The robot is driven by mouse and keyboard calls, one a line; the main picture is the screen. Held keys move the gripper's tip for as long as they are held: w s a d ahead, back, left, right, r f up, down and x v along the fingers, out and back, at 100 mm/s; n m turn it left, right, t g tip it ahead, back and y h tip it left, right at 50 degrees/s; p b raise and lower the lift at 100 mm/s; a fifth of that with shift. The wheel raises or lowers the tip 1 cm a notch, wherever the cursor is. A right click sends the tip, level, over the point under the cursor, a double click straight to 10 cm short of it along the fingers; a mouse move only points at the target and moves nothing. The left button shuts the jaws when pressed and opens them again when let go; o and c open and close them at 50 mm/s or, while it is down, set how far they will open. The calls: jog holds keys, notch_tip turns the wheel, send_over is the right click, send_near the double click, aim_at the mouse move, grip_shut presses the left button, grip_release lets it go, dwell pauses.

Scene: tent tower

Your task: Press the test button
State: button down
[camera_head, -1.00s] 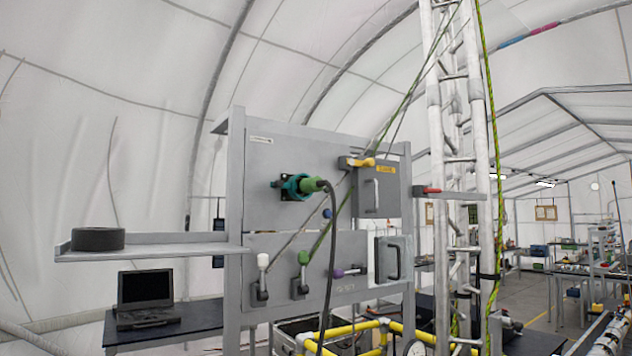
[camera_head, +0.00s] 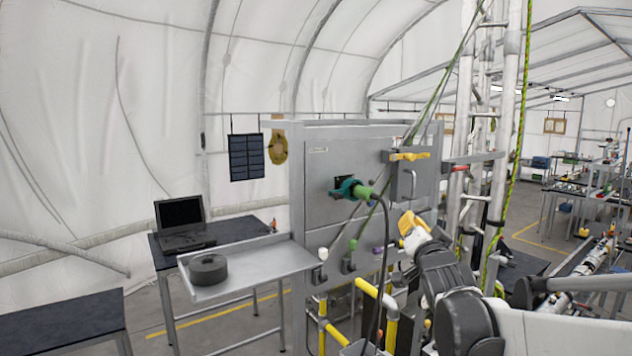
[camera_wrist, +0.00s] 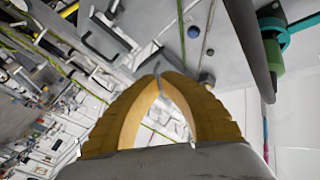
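A grey panel (camera_head: 335,165) stands upright in the head view. A green and teal plug (camera_head: 352,190) with a dark cable sits in it; the plug also shows at the right of the wrist view (camera_wrist: 272,45). A small round blue button (camera_wrist: 193,31) is on the panel in the wrist view, left of the plug; I take it for the test button. I cannot make it out in the head view. My gripper (camera_head: 407,222) has yellow fingers in front of the panel's right part. In the wrist view its fingertips (camera_wrist: 161,75) meet, empty, below the button and apart from it.
The cable (camera_head: 385,250) hangs close to my gripper. Levers (camera_head: 349,257) stick out low on the panel, and a handled box (camera_head: 410,180) is at upper right. A shelf (camera_head: 255,268) with a black roll projects left. Yellow rails (camera_head: 375,292) stand below.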

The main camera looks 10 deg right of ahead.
aim_at(372, 203)
jog(key=shift+w+d+r, duration=0.1)
jog(key=shift+w+r, duration=0.05)
jog(key=shift+r, duration=0.45)
jog(key=shift+w+a+b, duration=0.1)
jog(key=shift+w+a, duration=0.45)
jog(key=shift+w, duration=0.8)
jog(key=shift+w+a+b, duration=0.1)
jog(key=shift+w+a, duration=0.45)
jog(key=shift+w, duration=0.85)
jog(key=shift+w+a+b, duration=0.1)
jog(key=shift+w+a, duration=0.45)
jog(key=shift+w, duration=0.8)
jog(key=shift+w, duration=0.1)
jog(key=shift+w+a, duration=0.2)
jog(key=shift+w, duration=0.1)
